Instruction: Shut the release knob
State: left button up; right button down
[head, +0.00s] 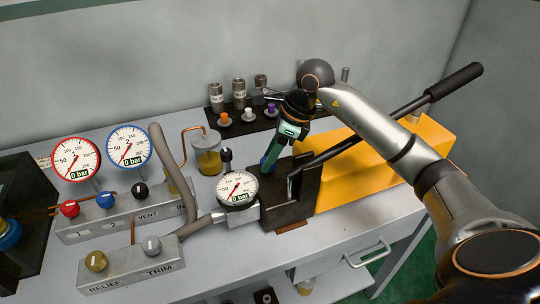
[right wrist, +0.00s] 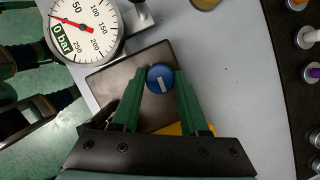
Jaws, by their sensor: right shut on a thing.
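The blue knob (right wrist: 160,78) with a white pointer mark sits on top of the dark pump block (right wrist: 112,85); I take it as the release knob. In the head view a sliver of the blue knob (head: 263,160) shows beside my fingers, above the dark block (head: 285,213). My right gripper (head: 268,166) reaches down from above with its green fingers. In the right wrist view the right gripper (right wrist: 161,76) has a finger on each side of the knob and is shut on it.
A dial gauge (head: 237,190) reading 0 bar stands left of the block. A long black-gripped lever (head: 455,82) rises to the right over the yellow tank (head: 375,165). Two gauges, valve manifolds (head: 130,262) and a glass jar (head: 209,160) stand left. A black rack (head: 240,125) stands behind.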

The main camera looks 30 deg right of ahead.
jog(key=m+t+h, duration=0.1)
jog(key=m, duration=0.3)
jog(key=shift+a+m+b, duration=0.1)
jog(key=shift+m+b, duration=0.2)
jog(key=shift+b, duration=0.1)
jog(key=m+h, duration=0.1)
jog(key=m, duration=0.1)
jog(key=m+h, duration=0.1)
jog(key=m, duration=0.1)
jog(key=shift+a+m+t+b, duration=0.1)
jog(key=shift+m+t+b, duration=0.2)
jog(key=shift+b, duration=0.1)
jog(key=m+h, duration=0.1)
jog(key=m, duration=0.1)
jog(key=m+h, duration=0.1)
jog(key=m, duration=0.2)
jog(key=shift+a+b, duration=0.15)
jog(key=shift+b, duration=0.2)
jog(key=shift+m+g+h, duration=0.5)
jog(key=shift+m, duration=1)
jog(key=shift+c, duration=2.1)
grip_release()
jog(key=shift+r, duration=0.1)
